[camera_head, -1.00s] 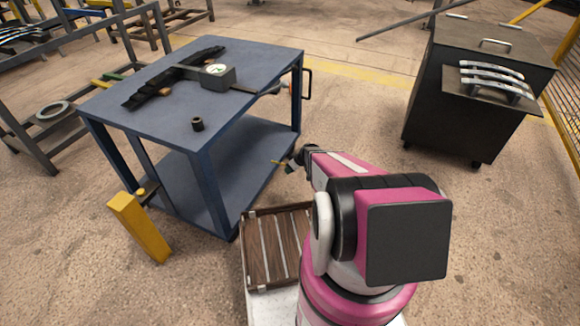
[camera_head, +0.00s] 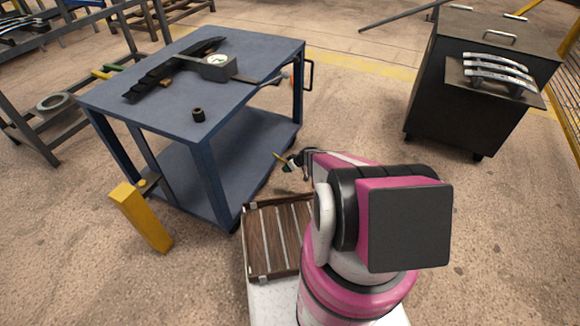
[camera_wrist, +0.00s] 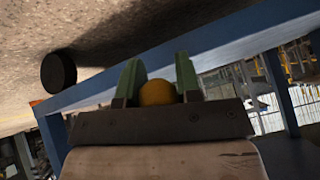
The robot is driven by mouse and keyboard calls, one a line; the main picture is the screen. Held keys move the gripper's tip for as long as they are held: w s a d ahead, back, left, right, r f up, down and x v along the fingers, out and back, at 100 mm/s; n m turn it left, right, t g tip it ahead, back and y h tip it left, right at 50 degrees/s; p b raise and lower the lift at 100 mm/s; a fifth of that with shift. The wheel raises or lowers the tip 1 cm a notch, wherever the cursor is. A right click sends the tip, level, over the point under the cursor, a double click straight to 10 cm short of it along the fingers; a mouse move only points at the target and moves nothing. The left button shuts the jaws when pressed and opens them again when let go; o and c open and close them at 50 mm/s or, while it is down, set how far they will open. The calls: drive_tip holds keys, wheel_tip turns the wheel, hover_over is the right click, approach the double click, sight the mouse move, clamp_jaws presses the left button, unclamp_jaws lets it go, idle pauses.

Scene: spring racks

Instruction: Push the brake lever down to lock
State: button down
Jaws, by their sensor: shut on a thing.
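The blue cart (camera_head: 197,90) stands left of my arm, with a tabletop and a lower shelf. My gripper (camera_head: 290,160) is low beside the cart's right edge, and a thin yellowish piece shows at its tip. In the wrist view, the green fingers of my gripper (camera_wrist: 158,85) are closed around a rounded yellow-orange knob (camera_wrist: 157,93). It looks like the brake lever's end, but its shaft is hidden. A blue frame bar (camera_wrist: 225,40) of the cart and a black round wheel (camera_wrist: 58,72) show beyond the fingers.
A tool with a dial (camera_head: 217,67) and a small black ring (camera_head: 198,114) lie on the cart. A yellow post (camera_head: 142,216) stands at its front left. A slatted wooden crate (camera_head: 262,240) sits near my base. A dark cabinet (camera_head: 455,100) stands right; floor between is clear.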

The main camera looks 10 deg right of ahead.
drive_tip(key=shift+w+a+f, duration=0.55)
drive_tip(key=shift+a+f, duration=0.2)
drive_tip(key=shift+a, duration=0.25)
drive_tip(key=c, duration=0.8)
unclamp_jaws()
drive_tip(key=v, duration=1.1)
